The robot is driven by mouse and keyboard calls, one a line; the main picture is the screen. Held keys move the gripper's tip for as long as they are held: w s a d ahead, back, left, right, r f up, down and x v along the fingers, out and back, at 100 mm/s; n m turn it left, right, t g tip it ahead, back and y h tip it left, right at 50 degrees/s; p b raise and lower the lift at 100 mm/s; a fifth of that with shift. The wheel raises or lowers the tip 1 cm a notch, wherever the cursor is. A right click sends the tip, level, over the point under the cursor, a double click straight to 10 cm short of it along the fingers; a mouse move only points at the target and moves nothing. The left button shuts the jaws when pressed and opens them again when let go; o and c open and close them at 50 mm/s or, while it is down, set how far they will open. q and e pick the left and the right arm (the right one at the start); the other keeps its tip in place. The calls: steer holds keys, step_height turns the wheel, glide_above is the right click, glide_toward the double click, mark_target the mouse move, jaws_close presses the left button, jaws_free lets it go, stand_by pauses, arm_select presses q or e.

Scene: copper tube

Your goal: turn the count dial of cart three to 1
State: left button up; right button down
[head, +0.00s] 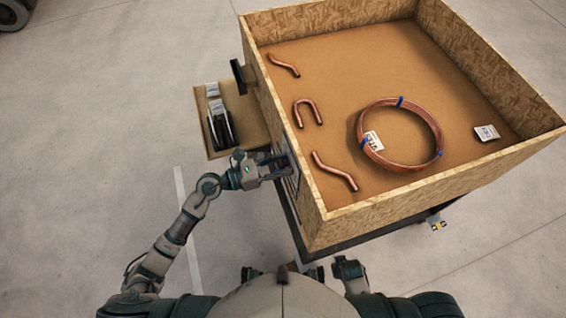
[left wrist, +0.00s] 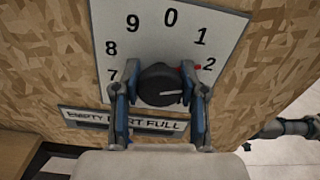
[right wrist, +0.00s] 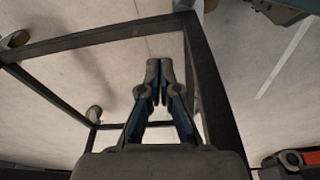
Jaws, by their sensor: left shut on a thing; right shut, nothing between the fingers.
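The count dial (left wrist: 158,88) is a round black knob on a white plate (left wrist: 110,22) with black numbers on the cart's wooden side. The numbers 7, 8, 9, 0, 1 and 2 show; lower ones are hidden. A red mark (left wrist: 197,67) at the knob's right edge stands beside the 2. My left gripper (left wrist: 160,80) is shut on the dial, one finger on each side. In the head view my left gripper (head: 280,164) is at the cart's left wall, where the dial is hidden. My right gripper (right wrist: 153,72) is shut and empty, near a dark metal frame.
A side tray (head: 238,135) juts out just beyond my left gripper. An EMPTY/PART/FULL strip (left wrist: 170,124) is below the dial.

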arm_select(q)
steer(key=n+p, duration=0.3)
steer(key=p, duration=0.1)
steer(key=shift+a+n, duration=0.15)
steer(key=shift+n, duration=0.15)
steer(key=n+p, duration=0.2)
steer(key=n, duration=0.1)
steer(key=shift+f+p, duration=0.1)
steer(key=shift+p, duration=0.2)
steer(key=shift+f, duration=0.1)
arm_select(e)
steer(key=s+d+f, duration=0.2)
steer(key=s+f, duration=1)
steer(key=shift+s+f+g, duration=0.35)
steer(key=shift+s+g, duration=0.05)
steer(key=shift+d, duration=0.1)
arm_select(q)
steer(key=o, duration=1.2)
steer(key=shift+a, duration=0.15)
steer(key=shift+c, duration=0.2)
steer(key=shift+a, duration=0.25)
arm_select(e)
steer(key=shift+w, duration=0.1)
steer(key=shift+a+r, duration=0.1)
steer(key=shift+a, duration=0.1)
